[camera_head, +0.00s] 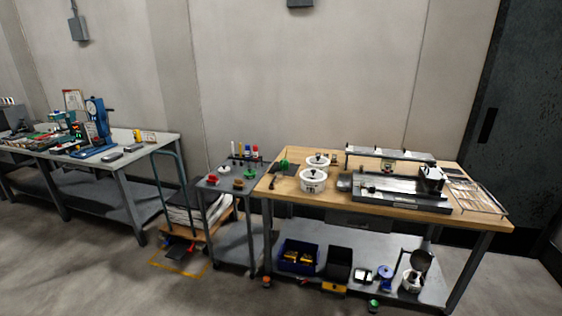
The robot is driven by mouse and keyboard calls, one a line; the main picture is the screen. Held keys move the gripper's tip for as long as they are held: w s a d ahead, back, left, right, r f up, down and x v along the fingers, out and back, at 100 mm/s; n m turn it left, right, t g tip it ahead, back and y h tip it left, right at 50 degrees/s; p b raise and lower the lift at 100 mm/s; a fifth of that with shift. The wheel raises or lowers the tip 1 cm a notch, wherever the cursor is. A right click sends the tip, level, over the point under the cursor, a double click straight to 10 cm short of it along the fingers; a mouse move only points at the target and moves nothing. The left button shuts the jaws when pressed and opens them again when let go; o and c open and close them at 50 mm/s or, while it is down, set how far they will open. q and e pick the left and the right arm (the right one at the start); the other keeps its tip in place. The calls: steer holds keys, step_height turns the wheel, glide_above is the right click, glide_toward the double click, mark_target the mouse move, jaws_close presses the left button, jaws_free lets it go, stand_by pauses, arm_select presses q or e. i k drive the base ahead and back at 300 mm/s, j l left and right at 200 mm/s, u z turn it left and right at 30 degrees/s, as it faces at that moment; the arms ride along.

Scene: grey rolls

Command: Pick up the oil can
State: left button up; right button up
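I cannot pick out the oil can for certain at this distance. On the lower shelf of the wooden-topped bench stand a white container (411,281) with a dark part above it and a small blue can-like item (385,278). On the bench top are two white pots with lids, one nearer (313,180) and one behind it (318,162). A small green item (283,165) is at the bench's left end. Neither of my grippers is in view.
The wooden bench (326,211) stands against the wall, with a grey cart (215,187) on its left. A blue bin (298,255) and a black bin (339,263) are on the lower shelf. A grey workbench (147,152) stands farther left. The floor in front is mostly clear.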

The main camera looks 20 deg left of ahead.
mark_target(283, 163)
steer(key=i+j, duration=0.45)
steer(key=j, duration=0.15)
steer(key=i+j, duration=0.4)
steer(key=j, duration=0.15)
steer(key=i+j, duration=0.45)
steer(key=j, duration=0.15)
steer(key=i+j, duration=0.4)
steer(key=j, duration=0.2)
steer(key=i+j, duration=0.45)
steer(key=j, duration=0.15)
